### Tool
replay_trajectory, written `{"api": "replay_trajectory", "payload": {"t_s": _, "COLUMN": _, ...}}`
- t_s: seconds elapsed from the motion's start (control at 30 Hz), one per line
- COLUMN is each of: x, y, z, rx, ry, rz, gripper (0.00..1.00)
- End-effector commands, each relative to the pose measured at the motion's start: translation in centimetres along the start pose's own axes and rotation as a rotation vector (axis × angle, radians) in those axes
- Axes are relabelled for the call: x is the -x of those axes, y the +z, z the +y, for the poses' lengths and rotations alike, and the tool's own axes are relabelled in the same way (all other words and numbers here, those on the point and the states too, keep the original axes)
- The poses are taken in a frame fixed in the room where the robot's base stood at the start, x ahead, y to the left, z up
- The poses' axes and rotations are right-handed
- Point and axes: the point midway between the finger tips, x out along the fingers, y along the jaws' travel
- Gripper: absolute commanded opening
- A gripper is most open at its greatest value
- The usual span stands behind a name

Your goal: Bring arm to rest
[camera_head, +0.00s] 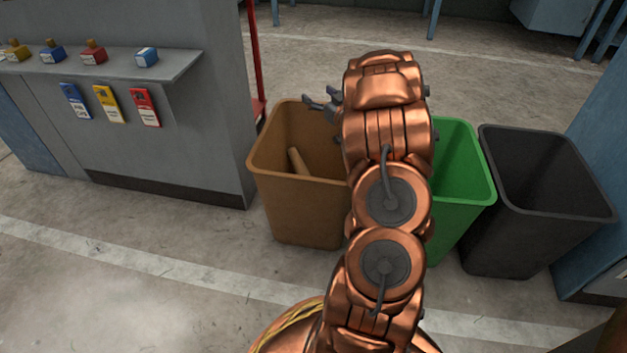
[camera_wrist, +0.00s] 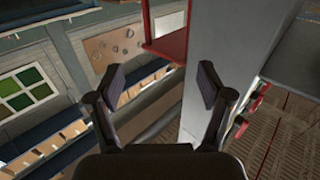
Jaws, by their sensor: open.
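My copper-coloured arm rises from the bottom middle of the head view and reaches out in front of the bins. My gripper (camera_head: 322,103) shows as dark fingers just left of the arm's end, above the brown bin (camera_head: 300,215). In the wrist view my gripper (camera_wrist: 166,93) has its two dark fingers spread apart with nothing between them. The wrist view looks across the room rather than down into a bin. A light brown stick-like object (camera_head: 298,163) lies inside the brown bin, apart from my gripper.
A green bin (camera_head: 462,200), partly hidden by my arm, and a black bin (camera_head: 545,215) stand right of the brown one. A grey wall with a shelf (camera_head: 110,65) holding small bottles stands left. A red post (camera_head: 254,60) rises behind the brown bin. Floor at front left is clear.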

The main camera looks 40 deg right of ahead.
Motion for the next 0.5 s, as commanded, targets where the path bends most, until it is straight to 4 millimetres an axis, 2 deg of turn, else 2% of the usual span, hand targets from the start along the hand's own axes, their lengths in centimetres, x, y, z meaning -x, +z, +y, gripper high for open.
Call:
{"api": "replay_trajectory", "payload": {"t_s": 0.2, "x": -0.02, "y": -1.25, "z": -0.04, "rx": -0.001, "ry": -0.001, "rz": 0.001, "gripper": 0.79}}
{"api": "replay_trajectory", "payload": {"t_s": 0.5, "x": -0.02, "y": -1.32, "z": -0.04, "rx": -0.001, "ry": -0.001, "rz": 0.0, "gripper": 0.79}}
